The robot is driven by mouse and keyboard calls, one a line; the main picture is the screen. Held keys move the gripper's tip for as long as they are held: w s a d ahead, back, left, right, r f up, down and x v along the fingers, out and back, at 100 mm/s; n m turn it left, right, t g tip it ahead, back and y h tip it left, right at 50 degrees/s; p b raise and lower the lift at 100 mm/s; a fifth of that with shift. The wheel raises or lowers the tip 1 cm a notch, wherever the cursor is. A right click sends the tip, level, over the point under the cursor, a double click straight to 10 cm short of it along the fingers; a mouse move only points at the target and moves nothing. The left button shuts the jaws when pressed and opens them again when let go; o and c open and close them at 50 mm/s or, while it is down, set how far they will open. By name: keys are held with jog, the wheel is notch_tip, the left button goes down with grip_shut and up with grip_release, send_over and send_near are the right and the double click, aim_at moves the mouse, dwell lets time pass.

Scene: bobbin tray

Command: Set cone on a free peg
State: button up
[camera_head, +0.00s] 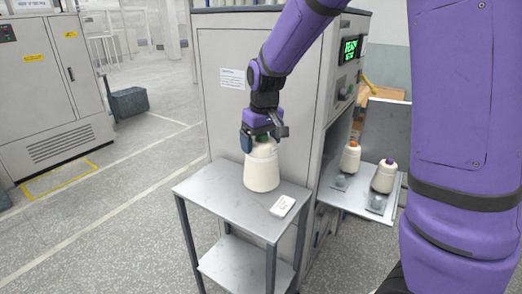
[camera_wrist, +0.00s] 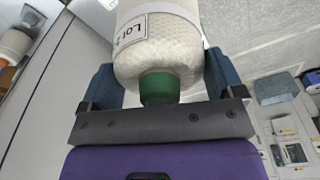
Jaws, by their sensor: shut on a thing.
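A cream yarn cone (camera_head: 262,172) with a green tip stands upright at the small grey side table (camera_head: 196,189); I cannot tell whether its base touches the top. My gripper (camera_head: 264,144) is shut on the cone near its top. In the wrist view, the cone (camera_wrist: 160,48) shows its green tip and a "Lot" label between the two fingers of my gripper (camera_wrist: 160,85). A grey tray (camera_head: 336,198) at the right carries two cones, one with an orange tip (camera_head: 350,158) and one with a purple tip (camera_head: 384,177). Small grey peg bases show in front of them.
A white card (camera_head: 283,206) lies on the side table, right of the cone. A tall grey machine cabinet (camera_head: 222,110) with a green display (camera_head: 350,49) stands behind the table, its side close to the tray.

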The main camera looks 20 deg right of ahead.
jog(key=shift+r, duration=3.1)
jog(key=shift+f, duration=0.15)
